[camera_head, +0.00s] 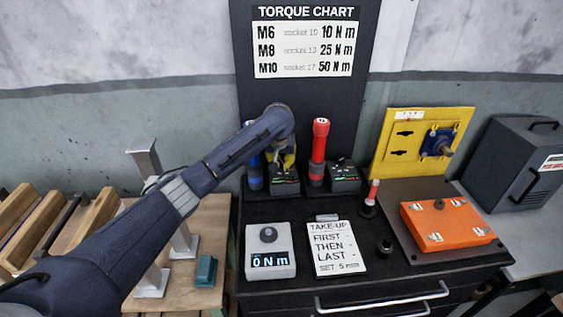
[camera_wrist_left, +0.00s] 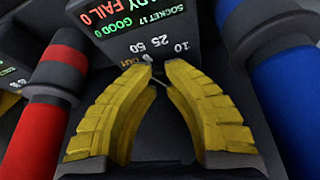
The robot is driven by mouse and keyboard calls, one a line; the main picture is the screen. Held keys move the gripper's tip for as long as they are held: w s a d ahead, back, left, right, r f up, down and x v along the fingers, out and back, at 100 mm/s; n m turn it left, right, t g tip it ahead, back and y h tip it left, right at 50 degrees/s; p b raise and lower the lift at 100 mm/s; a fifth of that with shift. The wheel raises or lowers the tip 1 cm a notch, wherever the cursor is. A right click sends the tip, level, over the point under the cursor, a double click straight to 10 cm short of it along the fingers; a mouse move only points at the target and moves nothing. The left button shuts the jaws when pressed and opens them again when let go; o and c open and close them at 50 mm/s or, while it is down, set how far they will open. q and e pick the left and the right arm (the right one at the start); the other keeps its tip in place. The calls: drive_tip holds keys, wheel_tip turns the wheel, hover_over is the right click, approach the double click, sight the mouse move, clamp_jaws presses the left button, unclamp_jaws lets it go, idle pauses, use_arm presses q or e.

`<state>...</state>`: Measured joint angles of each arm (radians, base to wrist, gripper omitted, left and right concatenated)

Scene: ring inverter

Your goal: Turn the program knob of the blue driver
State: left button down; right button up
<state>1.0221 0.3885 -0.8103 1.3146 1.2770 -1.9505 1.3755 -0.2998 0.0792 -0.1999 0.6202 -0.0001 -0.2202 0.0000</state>
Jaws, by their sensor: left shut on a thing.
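The blue driver (camera_head: 254,172) stands upright at the back left of the black bench and shows on the right in the left wrist view (camera_wrist_left: 285,80). Its dark control box (camera_head: 285,186) is just to its right, with a lit screen and a dial marked 10, 25 and 50 (camera_wrist_left: 150,40). My left gripper (camera_head: 283,163) reaches down over this box. In the left wrist view its yellow fingers (camera_wrist_left: 160,69) converge at the dial, shut on the program knob, which the fingertips mostly hide. My right gripper is not in view.
The red driver (camera_head: 319,150) and its box (camera_head: 344,178) stand close on the right. An orange plate (camera_head: 446,224) lies at right.

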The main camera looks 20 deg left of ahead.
use_arm(q)
drive_tip(key=n, duration=0.2)
drive_tip(key=n+y, duration=0.1)
drive_tip(key=n, duration=0.1)
drive_tip(key=shift+d+g+y, duration=0.15)
drive_tip(key=shift+g+y, duration=0.15)
drive_tip(key=n+g+y, duration=0.1)
drive_tip(key=n, duration=0.2)
drive_tip(key=shift+w+n, duration=0.15)
drive_tip(key=shift+n, duration=0.25)
drive_tip(key=shift+a, duration=0.2)
drive_tip(key=shift+a+n, duration=0.15)
drive_tip(key=shift+n, duration=0.25)
drive_tip(key=c, duration=2.2)
unclamp_jaws()
drive_tip(key=c, duration=1.1)
unclamp_jaws()
drive_tip(key=shift+o, duration=0.2)
drive_tip(key=shift+d, duration=0.2)
drive_tip(key=shift+d, duration=0.1)
